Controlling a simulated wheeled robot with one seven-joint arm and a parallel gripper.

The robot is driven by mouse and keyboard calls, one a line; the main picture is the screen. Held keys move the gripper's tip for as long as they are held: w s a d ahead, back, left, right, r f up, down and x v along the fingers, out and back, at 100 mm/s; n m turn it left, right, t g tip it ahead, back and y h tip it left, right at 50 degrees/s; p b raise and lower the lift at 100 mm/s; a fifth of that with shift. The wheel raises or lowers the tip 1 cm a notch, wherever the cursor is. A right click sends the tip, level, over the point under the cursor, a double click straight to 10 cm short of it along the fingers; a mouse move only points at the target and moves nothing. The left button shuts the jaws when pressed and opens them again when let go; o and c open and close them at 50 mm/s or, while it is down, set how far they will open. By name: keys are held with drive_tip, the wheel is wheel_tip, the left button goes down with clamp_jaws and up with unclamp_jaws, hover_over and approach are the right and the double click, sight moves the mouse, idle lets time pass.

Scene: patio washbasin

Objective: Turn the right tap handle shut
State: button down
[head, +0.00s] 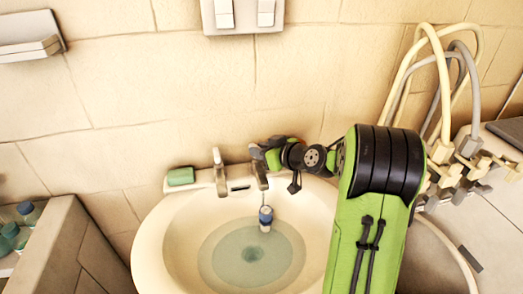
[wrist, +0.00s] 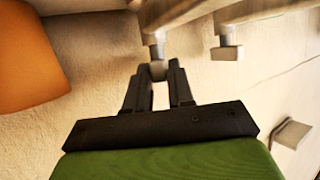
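The right tap (head: 259,174) stands on the back rim of the cream washbasin (head: 150,245), beside the left tap (head: 219,172). My gripper (head: 262,153) reaches in from the right at the top of the right tap and hides its handle in the head view. In the wrist view, my gripper's two dark fingers (wrist: 160,78) lie on both sides of a small grey handle knob (wrist: 157,70), with little or no gap. A second tap (wrist: 228,45) shows to the right, clear of the fingers.
Water (head: 225,255) lies in the basin, with a small blue and white object (head: 265,218) below the right tap. Green soap (head: 180,176) sits on the left rim. Hoses (head: 440,90) and valves stand at right. The wall is close behind the taps.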

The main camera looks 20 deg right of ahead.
drive_tip(key=shift+a, duration=0.1)
drive_tip(key=m+h, duration=0.1)
drive_tip(key=h, duration=0.1)
drive_tip(key=m+h+b, duration=0.1)
drive_tip(key=m+h, duration=0.1)
drive_tip(key=shift+s+a+t+b, duration=0.1)
drive_tip(key=shift+a+t+b, duration=0.2)
drive_tip(key=shift+a+t, duration=0.1)
drive_tip(key=shift+a+r+m+h, duration=0.15)
drive_tip(key=shift+m+h, duration=1.35)
drive_tip(key=c, duration=1.4)
unclamp_jaws()
drive_tip(key=o, duration=0.3)
drive_tip(key=shift+o, duration=0.2)
